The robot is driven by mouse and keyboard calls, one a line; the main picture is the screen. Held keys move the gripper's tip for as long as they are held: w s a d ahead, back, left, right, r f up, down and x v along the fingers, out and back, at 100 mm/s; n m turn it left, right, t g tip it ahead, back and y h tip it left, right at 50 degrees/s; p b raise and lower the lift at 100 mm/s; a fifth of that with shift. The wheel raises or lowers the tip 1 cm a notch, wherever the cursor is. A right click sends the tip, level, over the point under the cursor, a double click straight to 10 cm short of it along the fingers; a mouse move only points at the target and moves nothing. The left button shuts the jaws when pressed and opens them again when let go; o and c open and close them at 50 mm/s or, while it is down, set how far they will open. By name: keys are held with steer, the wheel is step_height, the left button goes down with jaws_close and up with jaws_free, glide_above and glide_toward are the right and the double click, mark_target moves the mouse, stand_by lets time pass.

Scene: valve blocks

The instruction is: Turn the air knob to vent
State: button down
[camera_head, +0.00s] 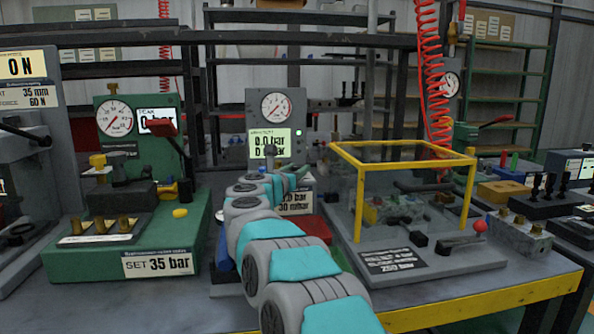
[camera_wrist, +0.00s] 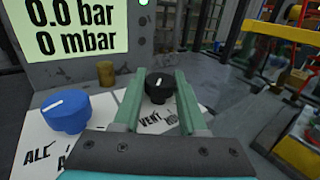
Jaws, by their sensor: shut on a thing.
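A black knob (camera_wrist: 158,87) with a white pointer line stands between the two fingers of my gripper (camera_wrist: 160,92) in the wrist view. My gripper is shut on it, one finger on each side. The pointer line runs nearly up the picture. A white label (camera_wrist: 157,120) in front of the knob reads VENT, with a second word partly hidden. In the head view my gripper (camera_head: 272,172) is in front of the grey test panel (camera_head: 262,100), and my arm hides the knob there. The panel's display (camera_wrist: 72,27) reads 0.0 bar, 0 mbar.
A blue knob (camera_wrist: 65,112) with a white line is left of my gripper. A small brass fitting (camera_wrist: 105,73) is behind.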

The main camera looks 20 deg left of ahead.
steer(key=shift+r, duration=0.15)
steer(key=shift+c, duration=2.2)
jaws_free()
steer(key=shift+s+f+b, duration=0.25)
steer(key=shift+s+b, duration=0.15)
steer(key=shift+s, duration=0.4)
steer(key=s+b, duration=0.1)
steer(key=s, duration=0.5)
steer(key=shift+r+b, duration=0.15)
steer(key=shift+b, duration=0.15)
steer(key=shift+s+a, duration=0.1)
steer(key=shift+s, duration=0.1)
